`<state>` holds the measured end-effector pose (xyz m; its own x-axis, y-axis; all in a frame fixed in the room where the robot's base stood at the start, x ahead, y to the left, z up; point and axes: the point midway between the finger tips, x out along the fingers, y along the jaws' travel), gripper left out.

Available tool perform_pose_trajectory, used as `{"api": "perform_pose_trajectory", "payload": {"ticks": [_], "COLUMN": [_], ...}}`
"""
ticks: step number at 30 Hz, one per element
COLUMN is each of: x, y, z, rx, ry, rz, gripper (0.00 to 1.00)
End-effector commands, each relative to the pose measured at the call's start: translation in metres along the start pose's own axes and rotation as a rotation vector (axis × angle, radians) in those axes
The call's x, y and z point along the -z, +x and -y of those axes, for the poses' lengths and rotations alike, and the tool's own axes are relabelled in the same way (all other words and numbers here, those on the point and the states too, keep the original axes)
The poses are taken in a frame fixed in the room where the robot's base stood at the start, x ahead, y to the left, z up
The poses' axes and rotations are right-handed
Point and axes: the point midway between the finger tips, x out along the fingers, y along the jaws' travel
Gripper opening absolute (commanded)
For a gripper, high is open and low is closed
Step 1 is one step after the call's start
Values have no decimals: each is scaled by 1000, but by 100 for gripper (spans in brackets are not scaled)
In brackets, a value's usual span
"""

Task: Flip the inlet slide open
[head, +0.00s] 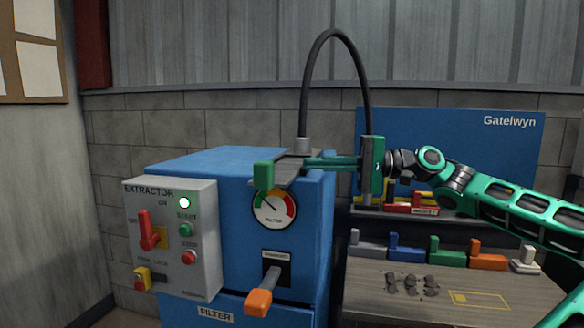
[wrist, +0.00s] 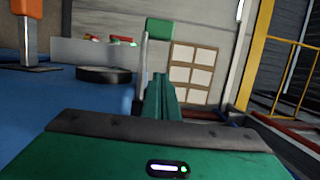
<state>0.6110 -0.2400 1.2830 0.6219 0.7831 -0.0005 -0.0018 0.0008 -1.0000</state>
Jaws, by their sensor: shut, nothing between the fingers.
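The inlet slide (head: 290,176) is a grey plate at the top front edge of the blue extractor cabinet (head: 228,225), below the dark hose. A green block handle (head: 263,175) sits at its near left end; the handle also shows in the wrist view (wrist: 160,29), beyond my fingertips. My gripper (head: 307,162) is shut and empty, reaching in from the right with its fingers over the plate. In the wrist view, the fingers (wrist: 163,88) lie beside the plate's thin edge (wrist: 141,70), short of the handle. I cannot tell whether they touch the plate.
A black hose (head: 336,45) arches above the cabinet beside my gripper. A round gauge (head: 274,208) and an orange-handled lever (head: 260,298) are on the front. A grey control box (head: 172,240) projects at left. A bench (head: 455,295) with coloured blocks stands right.

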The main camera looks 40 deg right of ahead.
Motion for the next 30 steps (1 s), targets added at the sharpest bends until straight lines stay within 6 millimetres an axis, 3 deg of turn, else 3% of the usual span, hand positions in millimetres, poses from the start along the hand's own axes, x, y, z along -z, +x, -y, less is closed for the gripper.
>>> {"api": "perform_pose_trajectory", "payload": {"ticks": [3, 9, 30], "x": [0, 0, 0], "y": [-17, -30, -33], "z": [1, 0, 0], "rx": [2, 1, 0], "ry": [-1, -1, 0], "rz": [0, 1, -1], "gripper": [0, 0, 0]}}
